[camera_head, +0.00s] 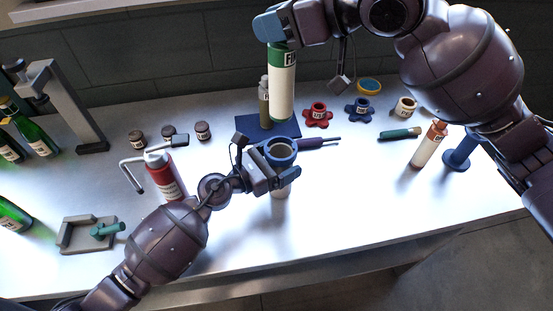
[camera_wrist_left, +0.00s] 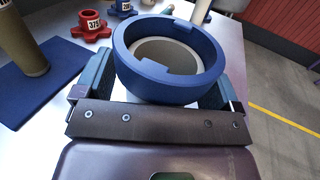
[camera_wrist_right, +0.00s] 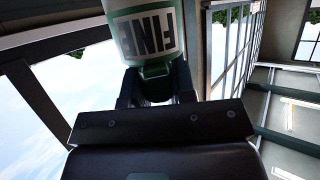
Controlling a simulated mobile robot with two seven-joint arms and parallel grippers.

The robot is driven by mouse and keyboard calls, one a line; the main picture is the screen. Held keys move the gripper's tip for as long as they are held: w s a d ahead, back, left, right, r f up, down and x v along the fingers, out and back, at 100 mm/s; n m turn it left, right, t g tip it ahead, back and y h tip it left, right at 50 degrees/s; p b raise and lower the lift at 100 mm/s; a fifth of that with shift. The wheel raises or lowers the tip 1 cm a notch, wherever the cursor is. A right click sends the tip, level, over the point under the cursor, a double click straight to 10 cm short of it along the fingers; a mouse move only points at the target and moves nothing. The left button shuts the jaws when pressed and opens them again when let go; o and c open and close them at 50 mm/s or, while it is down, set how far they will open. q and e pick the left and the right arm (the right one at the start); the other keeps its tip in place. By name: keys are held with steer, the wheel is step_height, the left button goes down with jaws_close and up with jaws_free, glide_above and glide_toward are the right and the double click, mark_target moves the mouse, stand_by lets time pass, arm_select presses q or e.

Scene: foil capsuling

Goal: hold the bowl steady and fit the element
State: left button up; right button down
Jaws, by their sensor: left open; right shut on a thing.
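The blue bowl (camera_head: 281,152) has a notched rim and a pale inside; it also shows in the left wrist view (camera_wrist_left: 128,62). My left gripper (camera_head: 268,166) is open, with one finger on each side of the bowl; I cannot tell whether they touch it. A pale cylindrical part (camera_head: 280,191) shows below the bowl. My right gripper (camera_head: 274,30) is shut on the green end of the element (camera_head: 282,88), a white cylinder with a FINE label. The element hangs nearly upright, above and behind the bowl in the head view. The right wrist view shows its label (camera_wrist_right: 148,37).
A blue mat (camera_head: 246,124) bears an olive cylinder (camera_head: 264,107). Behind are a red lobed ring (camera_head: 318,114), a blue one (camera_head: 360,108) and a cream one (camera_head: 404,106). The table's front right is clear.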

arm_select(q)
steer(key=c, duration=1.2)
stand_by(0.6)
arm_select(e)
steer(key=shift+s+a+f, duration=0.1)
steer(key=shift+f, duration=0.1)
steer(key=s+a, duration=0.3)
steer(key=a, duration=0.2)
steer(key=w+d+m+t+h, duration=0.1)
steer(key=m+t+h, duration=0.1)
steer(key=w+d+m+t+h, duration=0.1)
steer(key=d+m+t+h, duration=0.1)
steer(key=m, duration=0.1)
steer(key=w+d+m+t+h, duration=0.1)
steer(key=d+m+t+h, duration=0.1)
steer(key=m, duration=0.1)
steer(key=shift+w+d+f+t+h, duration=0.1)
steer(key=shift+w+f+t+h, duration=0.1)
steer(key=shift+w+t+h, duration=0.15)
steer(key=shift+d+f+m+h, duration=0.2)
steer(key=shift+d+m+h, duration=0.2)
steer(key=shift+h, duration=0.05)
